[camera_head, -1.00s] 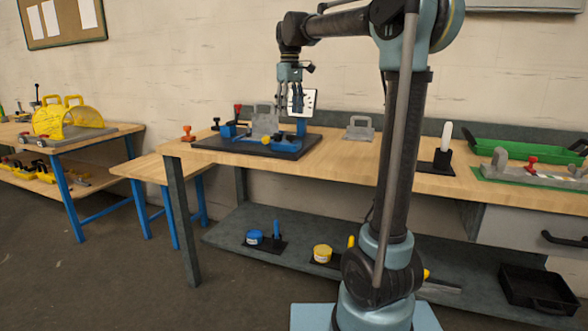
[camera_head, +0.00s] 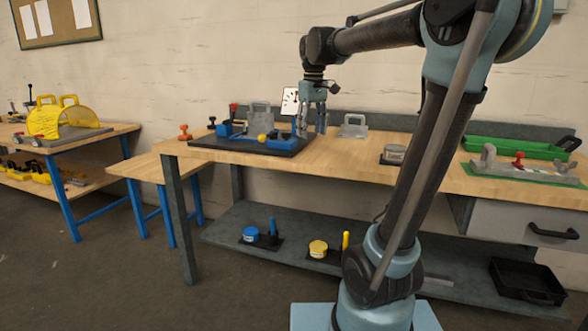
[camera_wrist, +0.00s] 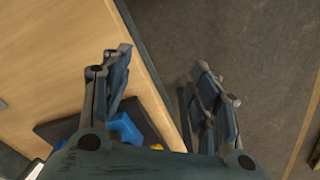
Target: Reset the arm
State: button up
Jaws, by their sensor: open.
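The blue fixture (camera_head: 229,129) stands on a dark base plate (camera_head: 255,144) at the bench's left. Part of the plate and its blue part (camera_wrist: 125,128) shows low in the wrist view.
A green tray (camera_head: 515,146) and a grey fixture with a red knob (camera_head: 519,160) lie at the right. A yellow-guarded machine (camera_head: 58,120) stands on the left table. The lower shelf holds blue and yellow tins.

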jog(key=s+d+f+m, duration=0.3)
jog(key=s+d+f, duration=0.3)
jog(key=s+f, duration=0.6)
jog(key=s+d+f+m+t, duration=0.1)
jog(key=s+d+f+m, duration=0.2)
jog(key=s+d+f, duration=0.4)
jog(key=s+f, duration=0.5)
jog(key=f, duration=0.3)
jog(key=shift+f+m+t, duration=0.25)
jog(key=shift+m+t, duration=0.05)
jog(key=shift+m, duration=0.1)
jog(key=shift+w+f, duration=0.2)
jog(key=shift+w, duration=0.25)
jog(key=shift+c, duration=0.5)
